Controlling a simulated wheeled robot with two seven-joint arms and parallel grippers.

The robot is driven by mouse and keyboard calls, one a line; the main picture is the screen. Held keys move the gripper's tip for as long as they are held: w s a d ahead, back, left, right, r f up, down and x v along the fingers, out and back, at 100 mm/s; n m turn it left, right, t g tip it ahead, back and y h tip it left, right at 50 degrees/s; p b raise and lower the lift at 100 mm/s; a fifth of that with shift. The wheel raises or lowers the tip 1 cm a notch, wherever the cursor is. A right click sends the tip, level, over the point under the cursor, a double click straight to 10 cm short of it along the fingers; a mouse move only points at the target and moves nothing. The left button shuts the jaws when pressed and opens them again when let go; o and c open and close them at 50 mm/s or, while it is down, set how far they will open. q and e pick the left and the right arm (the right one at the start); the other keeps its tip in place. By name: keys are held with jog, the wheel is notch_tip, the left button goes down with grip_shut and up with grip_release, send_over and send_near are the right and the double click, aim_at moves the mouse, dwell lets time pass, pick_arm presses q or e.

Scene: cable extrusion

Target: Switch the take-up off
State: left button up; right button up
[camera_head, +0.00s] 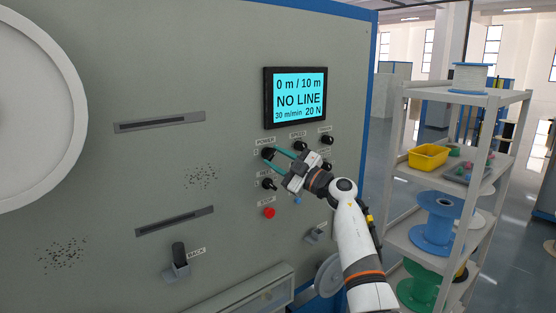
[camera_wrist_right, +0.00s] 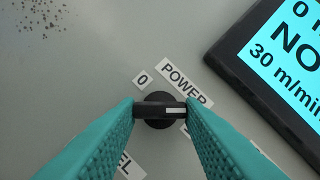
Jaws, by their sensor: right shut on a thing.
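The take-up's grey panel (camera_head: 225,75) fills the left of the head view. Its black POWER knob (camera_head: 267,153) sits below the display, and it shows in the right wrist view (camera_wrist_right: 160,110). My right gripper (camera_head: 273,153) is at this knob, its teal fingers (camera_wrist_right: 160,120) shut on the knob's grip bar. In the wrist view the bar lies across the picture, its white mark toward the right finger and away from the "0" label (camera_wrist_right: 143,79). The label at the lower right of the knob is mostly hidden by the finger. My left gripper is not in view.
The display (camera_head: 297,97) reads "0 m / 10 m, NO LINE, 30 m/min, 20 N". Other black knobs (camera_head: 300,146), a red button (camera_head: 269,213) and a BACK lever (camera_head: 179,257) are nearby. A shelf (camera_head: 410,215) with spools and a yellow bin (camera_head: 428,156) stands at right.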

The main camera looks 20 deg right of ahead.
jog(key=shift+n, duration=0.3)
jog(key=n+g+p, duration=0.1)
jog(key=n, duration=0.3)
jog(key=n+g+h+p, duration=0.1)
jog(key=n+g+p, duration=0.1)
jog(key=n, duration=0.3)
jog(key=r+n+g+h+p, duration=0.1)
jog(key=n+g+p, duration=0.1)
jog(key=n, duration=0.3)
jog(key=shift+r, duration=0.1)
jog(key=shift+n+h+p, duration=0.7)
jog(key=shift+n+p, duration=0.1)
jog(key=shift+n, duration=0.4)
jog(key=o, duration=1)
